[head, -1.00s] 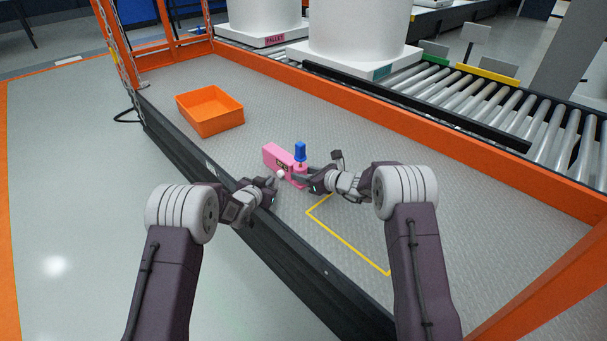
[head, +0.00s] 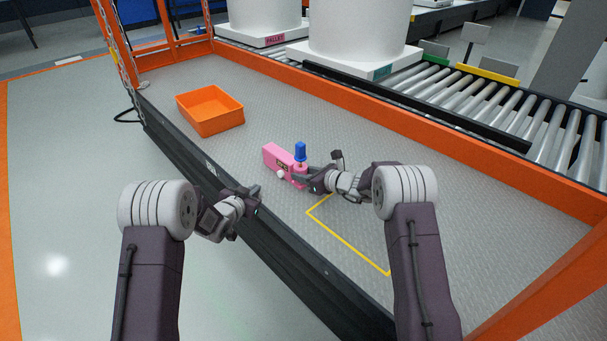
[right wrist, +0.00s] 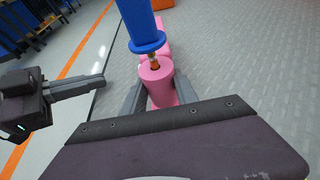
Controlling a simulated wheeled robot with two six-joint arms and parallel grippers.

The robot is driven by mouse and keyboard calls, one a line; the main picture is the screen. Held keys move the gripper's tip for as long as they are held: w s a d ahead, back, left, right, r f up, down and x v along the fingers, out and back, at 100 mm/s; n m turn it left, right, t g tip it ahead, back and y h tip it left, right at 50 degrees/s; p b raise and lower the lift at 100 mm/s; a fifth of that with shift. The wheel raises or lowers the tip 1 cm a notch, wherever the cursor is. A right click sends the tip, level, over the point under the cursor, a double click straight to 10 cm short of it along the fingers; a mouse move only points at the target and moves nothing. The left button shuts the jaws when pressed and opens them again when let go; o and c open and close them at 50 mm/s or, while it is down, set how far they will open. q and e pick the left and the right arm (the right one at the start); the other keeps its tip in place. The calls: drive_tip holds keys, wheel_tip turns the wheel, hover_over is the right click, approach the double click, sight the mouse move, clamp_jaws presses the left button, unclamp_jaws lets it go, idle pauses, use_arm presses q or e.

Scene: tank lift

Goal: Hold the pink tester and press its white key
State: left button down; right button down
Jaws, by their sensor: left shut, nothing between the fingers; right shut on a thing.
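The pink tester (head: 277,157) is over the grey platform, with a blue knob (head: 300,152) standing on its near end. Its white key (head: 281,174) shows on the side facing my left arm. My right gripper (head: 303,178) is shut on the tester's round pink end. In the right wrist view the fingers sit on both sides of that pink cylinder (right wrist: 160,88), below the blue knob (right wrist: 145,25). My left gripper (head: 256,192) is shut and empty, apart from the tester, near the platform's dark edge. It also shows at the left of the right wrist view (right wrist: 100,85).
An orange bin (head: 211,110) stands on the platform (head: 350,120) at the back left. Orange rails border the platform, with a roller conveyor (head: 480,100) and large white tanks (head: 360,30) beyond.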

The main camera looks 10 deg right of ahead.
drive_tip(key=c, duration=0.9)
unclamp_jaws()
drive_tip(key=shift+o, duration=0.2)
drive_tip(key=shift+d, duration=0.1)
